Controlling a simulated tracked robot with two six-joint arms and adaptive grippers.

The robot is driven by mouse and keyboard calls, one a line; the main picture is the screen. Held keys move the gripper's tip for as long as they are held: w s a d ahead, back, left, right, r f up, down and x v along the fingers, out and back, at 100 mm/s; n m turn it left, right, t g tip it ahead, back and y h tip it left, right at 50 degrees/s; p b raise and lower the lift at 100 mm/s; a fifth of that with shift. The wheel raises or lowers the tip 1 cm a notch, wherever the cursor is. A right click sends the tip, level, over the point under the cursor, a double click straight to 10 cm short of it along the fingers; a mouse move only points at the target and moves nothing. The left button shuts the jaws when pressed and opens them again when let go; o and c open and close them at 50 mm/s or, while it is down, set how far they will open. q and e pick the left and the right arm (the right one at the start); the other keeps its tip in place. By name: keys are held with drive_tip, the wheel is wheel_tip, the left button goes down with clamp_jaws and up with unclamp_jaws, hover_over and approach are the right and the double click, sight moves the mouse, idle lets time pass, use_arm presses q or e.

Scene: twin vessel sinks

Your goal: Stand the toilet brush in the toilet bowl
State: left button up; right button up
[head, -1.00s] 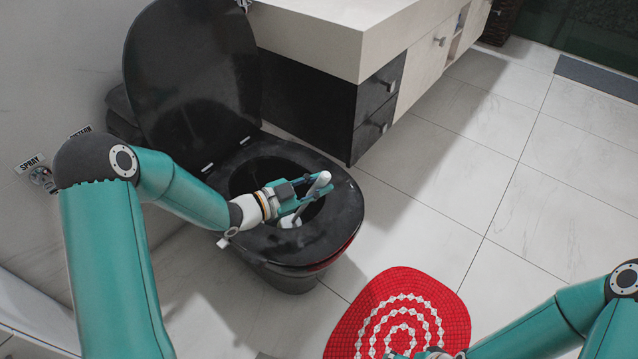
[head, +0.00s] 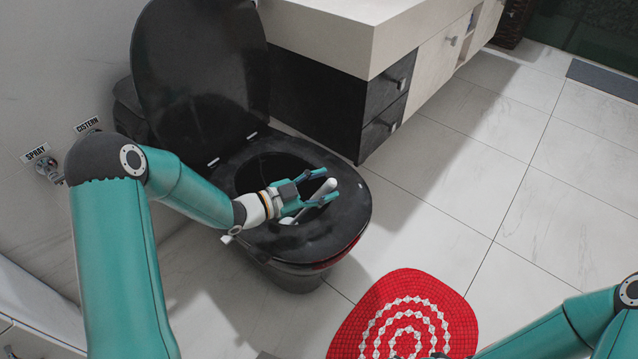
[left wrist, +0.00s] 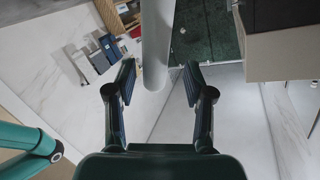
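The toilet brush has a white handle (head: 319,192) that leans up and to the right over the front of the black toilet bowl (head: 352,217). Its lower white end is near the seat opening, partly hidden by my gripper. My left gripper (head: 328,184) is open, with one finger on either side of the handle. In the left wrist view the pale handle (left wrist: 156,45) passes between the spread fingers, with a gap on both sides. Only a sliver of my right gripper's end shows at the bottom edge, over the red mat; its fingers cannot be made out.
The raised black lid (head: 200,75) stands behind the seat. A vanity with black drawers (head: 385,105) is close to the right of the toilet. A red mat with white rings (head: 455,318) lies on the floor in front.

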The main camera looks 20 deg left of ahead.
use_arm(q)
drive_tip(key=shift+s+a, duration=0.2)
drive_tip(key=shift+a, duration=0.05)
drive_tip(key=v, duration=1.1)
drive_tip(key=shift+s, duration=0.15)
drive_tip(key=shift+r, duration=0.1)
